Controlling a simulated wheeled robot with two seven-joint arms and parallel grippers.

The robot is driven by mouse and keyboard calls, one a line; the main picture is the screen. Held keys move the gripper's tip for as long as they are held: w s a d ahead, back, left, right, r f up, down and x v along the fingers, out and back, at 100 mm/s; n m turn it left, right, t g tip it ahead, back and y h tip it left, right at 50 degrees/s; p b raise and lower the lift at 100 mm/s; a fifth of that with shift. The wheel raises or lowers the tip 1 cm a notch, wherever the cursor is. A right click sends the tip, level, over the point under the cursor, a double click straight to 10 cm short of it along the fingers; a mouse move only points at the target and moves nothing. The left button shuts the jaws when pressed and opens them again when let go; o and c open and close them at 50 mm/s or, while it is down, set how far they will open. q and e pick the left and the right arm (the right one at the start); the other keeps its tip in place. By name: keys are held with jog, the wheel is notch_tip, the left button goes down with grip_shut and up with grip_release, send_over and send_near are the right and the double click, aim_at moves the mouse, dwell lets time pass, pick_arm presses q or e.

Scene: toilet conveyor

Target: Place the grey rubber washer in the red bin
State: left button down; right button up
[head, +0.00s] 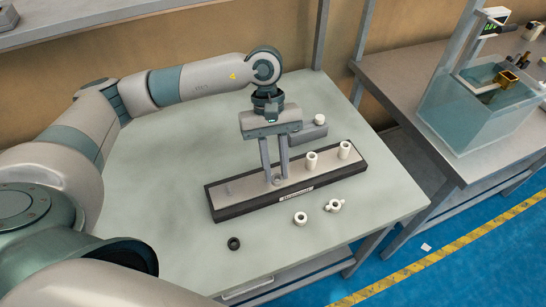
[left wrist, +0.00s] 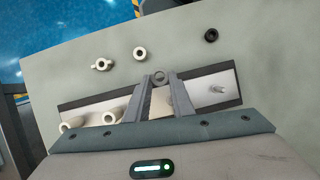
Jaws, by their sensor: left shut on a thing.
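My left gripper (head: 277,181) reaches down from above, its fingers shut on a small grey ring, the grey rubber washer (left wrist: 159,77). The washer sits between the fingertips, over the middle of a long black-edged board with a grey top (head: 235,192). I cannot tell whether the washer still touches the board. The left wrist view also shows the left gripper (left wrist: 160,84) around the washer, with the board (left wrist: 225,88) behind. No red bin shows in either view. My right gripper is not in view.
A black ring (head: 234,243) lies on the table in front of the board. Two white fittings (head: 300,218) (head: 335,205) lie near its front edge. White cylinders (head: 311,161) (head: 344,150) stand on the board. A water tank (head: 480,110) stands on the right table.

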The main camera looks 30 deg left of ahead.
pick_arm(q)
jog(key=r+m+y, duration=0.1)
jog(key=m, duration=0.1)
jog(key=m+y+b, duration=0.1)
jog(key=m, duration=0.2)
jog(key=r+m+g, duration=0.1)
jog(key=m, duration=0.2)
jog(key=shift+s+a+r+y+b, duration=0.1)
jog(key=shift+a+r+y+b, duration=0.2)
jog(key=shift+r+y, duration=0.1)
